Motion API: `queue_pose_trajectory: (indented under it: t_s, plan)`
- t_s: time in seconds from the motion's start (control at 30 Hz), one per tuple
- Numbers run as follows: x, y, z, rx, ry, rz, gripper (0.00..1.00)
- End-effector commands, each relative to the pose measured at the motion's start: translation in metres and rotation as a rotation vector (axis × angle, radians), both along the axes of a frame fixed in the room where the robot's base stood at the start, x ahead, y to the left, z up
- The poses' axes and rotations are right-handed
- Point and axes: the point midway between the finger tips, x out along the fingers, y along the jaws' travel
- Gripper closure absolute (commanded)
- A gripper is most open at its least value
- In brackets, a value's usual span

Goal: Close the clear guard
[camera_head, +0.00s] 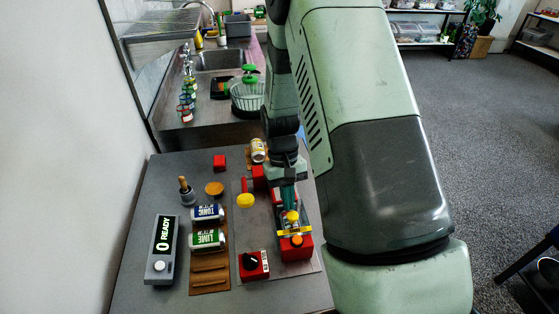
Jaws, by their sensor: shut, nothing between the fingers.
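The clear guard (293,231) is a small see-through piece with yellow edging, at the red box (297,251) on the right of the grey table. An orange button-like disc shows on the box's top. I cannot tell how far the guard is tilted. My gripper (290,206) points down just behind the guard, with its fingers shut and empty. Whether the fingertips touch the guard cannot be told. The arm hides part of the area behind the box.
A red box with a black knob (253,264) stands left of the guard. Cans (207,239) lie on a brown rack (210,275), beside a grey display unit (162,249) reading "0 READY". A sink counter lies beyond.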

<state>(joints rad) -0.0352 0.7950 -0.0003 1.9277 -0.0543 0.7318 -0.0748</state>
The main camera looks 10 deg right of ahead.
Motion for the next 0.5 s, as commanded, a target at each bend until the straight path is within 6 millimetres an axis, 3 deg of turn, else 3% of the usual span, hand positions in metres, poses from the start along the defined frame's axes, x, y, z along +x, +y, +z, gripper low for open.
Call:
queue_pose_trajectory:
  t_s: [0.17,0.5]
  plan:
    - [0.034,0.005,0.006,0.001,-0.011,0.001,1.0]
    - [0.059,0.009,0.077,0.001,-0.015,0.002,1.0]
